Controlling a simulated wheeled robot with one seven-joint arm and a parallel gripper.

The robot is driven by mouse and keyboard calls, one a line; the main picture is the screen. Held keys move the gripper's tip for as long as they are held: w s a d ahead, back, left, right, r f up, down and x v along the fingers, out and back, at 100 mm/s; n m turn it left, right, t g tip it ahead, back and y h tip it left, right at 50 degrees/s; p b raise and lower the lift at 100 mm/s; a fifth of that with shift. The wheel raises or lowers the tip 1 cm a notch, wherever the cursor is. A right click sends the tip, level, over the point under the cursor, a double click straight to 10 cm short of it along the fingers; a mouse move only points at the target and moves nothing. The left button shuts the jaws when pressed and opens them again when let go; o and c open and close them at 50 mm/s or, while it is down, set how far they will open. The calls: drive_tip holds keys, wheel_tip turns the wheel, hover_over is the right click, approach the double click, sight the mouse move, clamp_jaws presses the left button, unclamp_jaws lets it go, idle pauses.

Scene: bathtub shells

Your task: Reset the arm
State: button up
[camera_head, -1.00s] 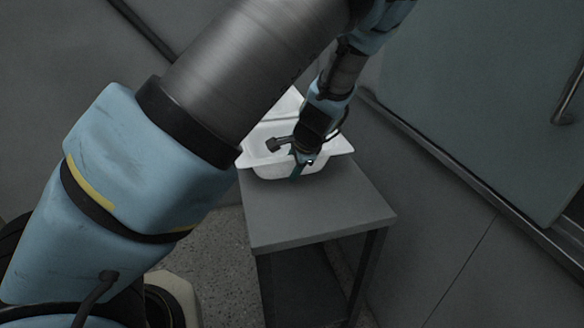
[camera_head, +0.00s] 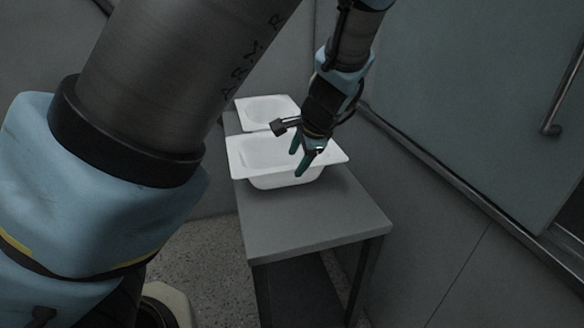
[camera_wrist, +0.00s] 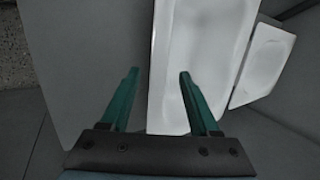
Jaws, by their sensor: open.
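My gripper (camera_head: 302,163) is open and empty, with two green fingers apart. In the head view it hangs over the near white bathtub shell (camera_head: 248,152), in front of its right part. In the wrist view, the gripper (camera_wrist: 157,75) has its right finger over the near shell (camera_wrist: 205,45) and its left finger over the grey table beside it. A second, smaller white shell (camera_head: 266,110) lies behind the first on the table; it also shows at the right of the wrist view (camera_wrist: 263,65). The gripper covers part of the near shell.
The grey table (camera_head: 310,220) has clear top in front of the near shell. A grey wall with a glass panel (camera_head: 480,90) and a metal handle (camera_head: 562,100) stands at the right. Speckled floor (camera_head: 215,245) shows at the left.

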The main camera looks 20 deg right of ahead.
drive_tip(key=shift+v, duration=1.05)
drive_tip(key=a+n, duration=0.1)
drive_tip(key=a, duration=0.1)
drive_tip(key=w+a+n+g, duration=0.1)
drive_tip(key=a, duration=0.2)
drive_tip(key=w+a+n+p, duration=0.1)
drive_tip(key=a, duration=0.1)
drive_tip(key=shift+w+a+f+g+y, duration=0.15)
drive_tip(key=shift+f+g+y, duration=0.15)
drive_tip(key=shift+f+g, duration=0.1)
drive_tip(key=s+a+r+n+g+p, duration=0.1)
drive_tip(key=s+a+r+n+p, duration=0.1)
drive_tip(key=a+n, duration=0.5)
drive_tip(key=s+a+r+n+g+h+p, duration=0.1)
drive_tip(key=a+r+n, duration=0.4)
drive_tip(key=a, duration=1.2)
drive_tip(key=n+p, duration=0.1)
drive_tip(key=n, duration=0.1)
drive_tip(key=shift+s+a+n+h, duration=0.3)
drive_tip(key=shift+s+a+n, duration=0.1)
drive_tip(key=shift+r, duration=0.15)
drive_tip(key=shift+c, duration=0.3)
